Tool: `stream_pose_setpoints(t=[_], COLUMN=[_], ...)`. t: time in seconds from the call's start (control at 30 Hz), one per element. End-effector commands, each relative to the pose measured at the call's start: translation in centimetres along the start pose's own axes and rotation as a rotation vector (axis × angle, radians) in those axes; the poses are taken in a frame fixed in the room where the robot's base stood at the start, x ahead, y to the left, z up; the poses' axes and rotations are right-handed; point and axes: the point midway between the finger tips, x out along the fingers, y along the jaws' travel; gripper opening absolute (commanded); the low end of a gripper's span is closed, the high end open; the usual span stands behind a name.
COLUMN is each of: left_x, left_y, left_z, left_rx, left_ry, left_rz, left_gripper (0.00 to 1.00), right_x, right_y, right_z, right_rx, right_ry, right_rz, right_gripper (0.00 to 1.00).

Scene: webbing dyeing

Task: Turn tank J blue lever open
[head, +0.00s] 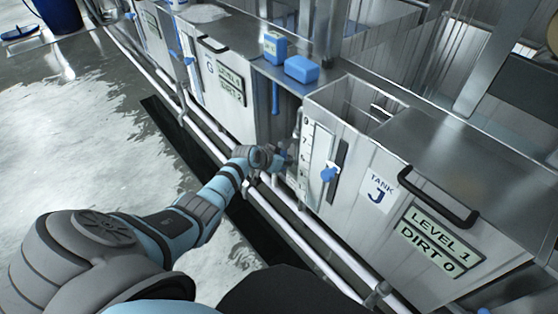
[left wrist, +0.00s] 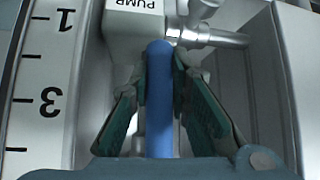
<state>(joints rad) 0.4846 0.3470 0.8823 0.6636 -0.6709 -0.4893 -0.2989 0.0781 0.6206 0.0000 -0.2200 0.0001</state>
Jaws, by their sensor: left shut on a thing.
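Tank J (head: 440,236) is the steel tank at right in the head view, with a "TANK J" label. My left gripper (head: 284,160) is beside the tank's left edge, low in the gap next to the number scale. In the left wrist view, my left gripper (left wrist: 174,88) is shut on a blue lever (left wrist: 160,110). The lever runs straight up the picture between the fingers, its rounded end just below a box marked "PUMP" (left wrist: 132,20). In the head view the gripped lever is hidden by the gripper. My right gripper is not in view.
Blue blocks (head: 301,69) sit above the gap, and a blue rod (head: 276,97) hangs there. White pipes (head: 285,225) run along the tank bases. Wet floor (head: 80,130) is open at left.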

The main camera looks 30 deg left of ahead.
Motion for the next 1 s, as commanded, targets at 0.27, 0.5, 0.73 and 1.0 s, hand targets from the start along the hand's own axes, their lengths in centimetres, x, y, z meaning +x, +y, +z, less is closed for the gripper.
stream_pose_setpoints(t=[0.27, 0.5, 0.73, 1.0], left_x=[0.0, 0.0, -0.1, -3.4], left_y=[0.2, 0.2, 0.1, 0.1], left_z=[0.2, 0.2, 0.2, 0.2], left_rx=[-0.007, -0.006, -0.005, -0.001], left_ry=[-0.006, -0.005, -0.003, -0.002], left_rz=[0.006, 0.004, 0.002, 0.002], left_gripper=[0.00, 0.38, 0.38, 0.38], right_x=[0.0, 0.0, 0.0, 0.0], right_y=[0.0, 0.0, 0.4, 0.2], right_z=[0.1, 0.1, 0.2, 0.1], right_rx=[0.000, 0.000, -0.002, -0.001], right_ry=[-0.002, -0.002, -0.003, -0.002], right_rz=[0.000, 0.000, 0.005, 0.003], right_gripper=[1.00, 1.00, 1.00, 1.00])
